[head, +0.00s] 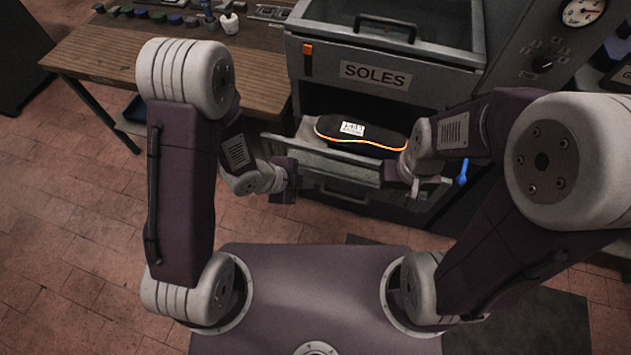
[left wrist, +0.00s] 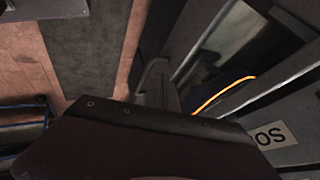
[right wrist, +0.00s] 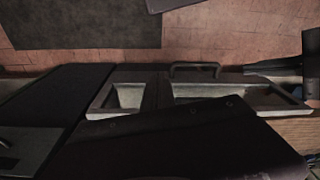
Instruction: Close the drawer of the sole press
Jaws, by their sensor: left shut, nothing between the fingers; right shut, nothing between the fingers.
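The sole press (head: 440,85) is a grey cabinet with a "SOLES" label. Its drawer (head: 330,180) is pulled out below the label, and a black sole (head: 370,135) with an orange edge and a white tag lies in it. The drawer also shows in the right wrist view (right wrist: 290,100), with its handle (right wrist: 195,68). The sole's orange edge (left wrist: 222,93) shows in the left wrist view. My left gripper (head: 287,192) is shut and empty at the drawer's left front corner. My right gripper (head: 413,187) is shut and empty near its right front. Contact cannot be told.
A wooden workbench (head: 100,55) with several small items, including a white bottle (head: 229,20), stands left of the press. A glass-topped lid (head: 395,22) with a handle is above the label. A gauge (head: 583,10) is at upper right. Tiled floor is open at lower left.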

